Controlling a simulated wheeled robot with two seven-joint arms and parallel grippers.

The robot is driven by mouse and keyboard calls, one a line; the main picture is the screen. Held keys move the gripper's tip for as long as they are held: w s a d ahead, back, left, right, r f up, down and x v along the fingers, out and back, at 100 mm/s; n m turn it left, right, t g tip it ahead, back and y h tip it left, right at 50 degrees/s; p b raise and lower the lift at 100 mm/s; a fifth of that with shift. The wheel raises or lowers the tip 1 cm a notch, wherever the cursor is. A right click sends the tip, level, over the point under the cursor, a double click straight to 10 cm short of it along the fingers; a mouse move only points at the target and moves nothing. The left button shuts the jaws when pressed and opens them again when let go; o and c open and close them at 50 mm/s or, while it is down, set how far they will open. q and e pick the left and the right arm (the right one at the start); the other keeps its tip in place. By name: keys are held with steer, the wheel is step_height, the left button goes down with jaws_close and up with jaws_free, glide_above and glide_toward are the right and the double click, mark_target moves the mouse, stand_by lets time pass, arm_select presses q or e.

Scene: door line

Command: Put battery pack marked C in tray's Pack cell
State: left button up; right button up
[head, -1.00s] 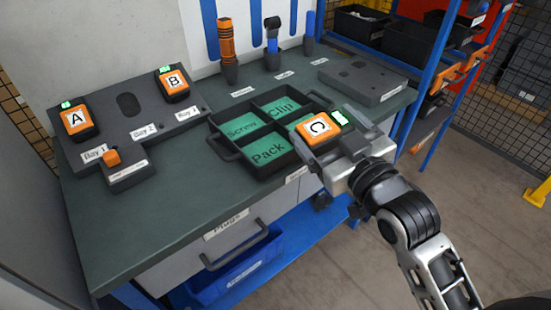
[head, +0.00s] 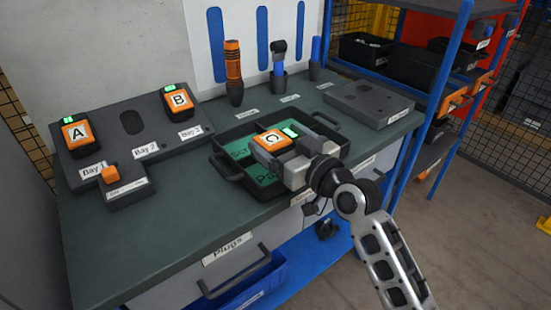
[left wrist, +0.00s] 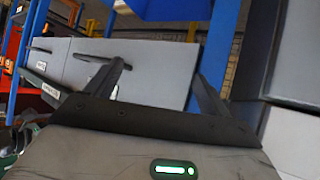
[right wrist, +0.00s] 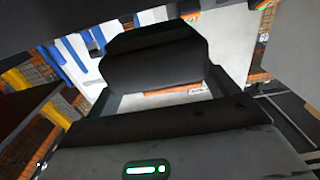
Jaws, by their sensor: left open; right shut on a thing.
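Battery pack C (head: 271,140), orange and black with a white C label, is in my right gripper (head: 287,150), over the middle of the black tray (head: 229,168). The right gripper is shut on it; the dark block between the fingers also shows in the right wrist view (right wrist: 155,62). The tray's green Pack cell (head: 265,181) is at the front, partly hidden by pack and gripper, its label reading only "Pa". The Screw cell (head: 238,150) shows partly; the Clip label is hidden. I cannot tell the pack's height above the tray. My left gripper (left wrist: 163,82) is open and empty.
Packs A (head: 78,132) and B (head: 178,101) sit in the bay block (head: 130,125) at left. A torch (head: 233,72) and other tools stand upright behind the tray. A grey plate (head: 368,103) lies at back right. The bench front left (head: 120,240) is clear.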

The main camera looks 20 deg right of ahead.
steer(key=shift+w+a+f, duration=0.25)
steer(key=shift+w+f, duration=0.55)
steer(key=shift+f, duration=0.2)
steer(key=shift+w+f+b, duration=0.1)
steer(key=shift+f+b, duration=0.35)
steer(key=shift+f, duration=1.1)
steer(key=shift+f, duration=0.1)
steer(key=o, duration=1.1)
steer(key=shift+f, duration=0.1)
steer(key=shift+r, duration=0.2)
steer(key=b+v, duration=0.1)
steer(key=v, duration=1.1)
steer(key=s+a+f+m+g+h, duration=0.1)
steer(key=s+a+f+g, duration=0.2)
steer(key=s+f, duration=0.3)
steer(key=s+a+f+g+h, duration=0.2)
steer(key=s+f, duration=0.5)
steer(key=f, duration=0.6)
steer(key=shift+a+f+m+g, duration=0.2)
steer(key=shift+a+m+g, duration=0.2)
steer(key=shift+a+g, duration=0.25)
steer(key=shift+s, duration=0.15)
